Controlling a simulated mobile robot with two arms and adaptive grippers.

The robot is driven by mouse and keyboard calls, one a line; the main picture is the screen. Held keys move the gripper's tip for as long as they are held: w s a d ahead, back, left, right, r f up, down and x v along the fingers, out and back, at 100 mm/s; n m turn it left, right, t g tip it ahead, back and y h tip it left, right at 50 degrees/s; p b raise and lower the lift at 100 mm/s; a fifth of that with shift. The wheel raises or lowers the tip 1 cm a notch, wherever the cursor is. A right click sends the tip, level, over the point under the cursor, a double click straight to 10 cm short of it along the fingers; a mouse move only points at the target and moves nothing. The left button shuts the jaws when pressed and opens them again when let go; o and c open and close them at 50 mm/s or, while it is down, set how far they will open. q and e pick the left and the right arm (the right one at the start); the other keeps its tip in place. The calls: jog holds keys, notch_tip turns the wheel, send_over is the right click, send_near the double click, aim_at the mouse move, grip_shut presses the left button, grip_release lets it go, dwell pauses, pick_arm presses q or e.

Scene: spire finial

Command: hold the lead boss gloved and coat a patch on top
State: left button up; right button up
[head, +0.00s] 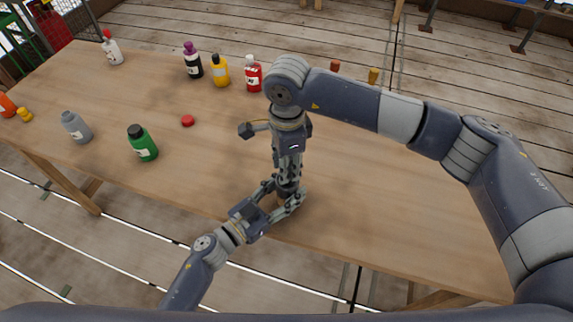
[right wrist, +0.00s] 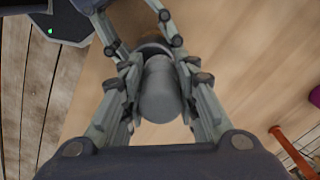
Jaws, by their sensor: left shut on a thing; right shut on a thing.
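My right gripper (head: 288,184) points down near the table's front edge. In the right wrist view its fingers (right wrist: 160,100) are shut on a smooth grey cylinder (right wrist: 160,88), seen end-on. My left gripper (head: 284,200) reaches in from the front left, low over the table, with its fingers around a small thing just under the right gripper. That thing, likely the lead boss, shows only as a dark rounded edge (right wrist: 150,47) beyond the cylinder. Fingers and cylinder hide most of it. I cannot tell whether the cylinder touches it, and no coated patch is visible.
On the wooden table (head: 400,190) stand a green bottle (head: 142,143), a grey bottle (head: 76,127), a yellow bottle (head: 220,71), a red-labelled bottle (head: 253,75) and others. A red cap (head: 188,120) lies near the middle. The table's right part is clear.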

jog(key=shift+s+f, duration=0.15)
jog(key=shift+s, duration=0.95)
jog(key=shift+w, duration=1.15)
jog(key=shift+s+r, duration=0.25)
jog(key=shift+s, duration=0.8)
jog(key=shift+w, duration=1.1)
jog(key=shift+s+f, duration=0.15)
jog(key=shift+s, duration=0.45)
jog(key=shift+d, duration=0.1)
jog(key=d+r, duration=0.5)
jog(key=r, duration=0.2)
